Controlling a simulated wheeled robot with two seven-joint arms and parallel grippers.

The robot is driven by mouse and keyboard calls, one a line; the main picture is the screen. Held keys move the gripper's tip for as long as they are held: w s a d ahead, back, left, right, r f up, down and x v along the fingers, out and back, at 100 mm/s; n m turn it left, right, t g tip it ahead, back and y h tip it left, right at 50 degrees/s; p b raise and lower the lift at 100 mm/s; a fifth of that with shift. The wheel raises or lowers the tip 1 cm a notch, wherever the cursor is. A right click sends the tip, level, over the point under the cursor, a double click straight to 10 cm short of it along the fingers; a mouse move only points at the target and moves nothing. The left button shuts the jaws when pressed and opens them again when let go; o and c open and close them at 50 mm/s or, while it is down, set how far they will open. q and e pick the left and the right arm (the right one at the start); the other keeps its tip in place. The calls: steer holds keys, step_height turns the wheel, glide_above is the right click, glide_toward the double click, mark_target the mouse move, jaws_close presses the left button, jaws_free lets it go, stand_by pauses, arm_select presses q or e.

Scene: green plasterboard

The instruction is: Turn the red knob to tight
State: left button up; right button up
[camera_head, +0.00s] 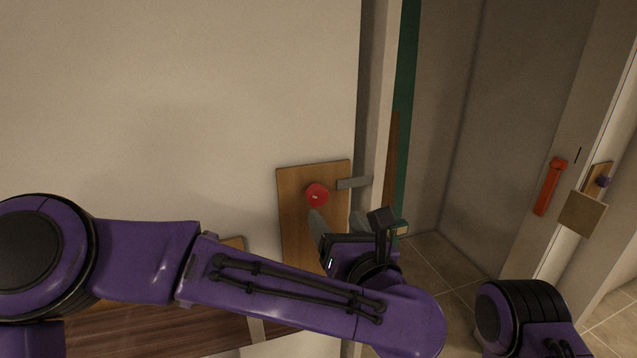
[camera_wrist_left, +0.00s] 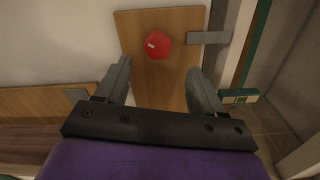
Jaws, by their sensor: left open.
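The red knob (camera_head: 317,195) is round, with a small pale mark on its face, and is mounted on a wooden panel (camera_head: 296,235) on the pale wall. It also shows in the left wrist view (camera_wrist_left: 158,45), where the pale mark lies toward its left side. My left gripper (camera_head: 337,222) is open and empty, just below the knob in the head view. In the left wrist view its two grey fingers (camera_wrist_left: 158,74) stand apart, with the knob beyond their tips, roughly centred between them. No contact with the knob shows. My right gripper is out of view.
A grey bar (camera_head: 353,183) sticks out right of the knob, toward the door frame. A wooden surface (camera_head: 150,330) lies at lower left. A red handle (camera_head: 549,187) and a small wooden block (camera_head: 582,214) are at the right. Tiled floor lies between.

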mark_target(320, 196)
arm_select(q)
steer(key=p+x, duration=0.1)
steer(key=x, duration=0.1)
steer(key=r+p+x, duration=0.1)
steer(key=p+x, duration=0.1)
steer(key=x, duration=0.1)
steer(key=shift+w+a, duration=0.1)
steer(key=shift+a, duration=0.2)
steer(key=x, duration=0.1)
steer(key=p+x, duration=0.1)
steer(key=x, duration=0.2)
steer(key=shift+w+f, duration=0.35)
steer(key=shift+f, duration=0.05)
steer(key=shift+s+d, duration=0.1)
steer(key=shift+s, duration=0.05)
steer(key=c, duration=1)
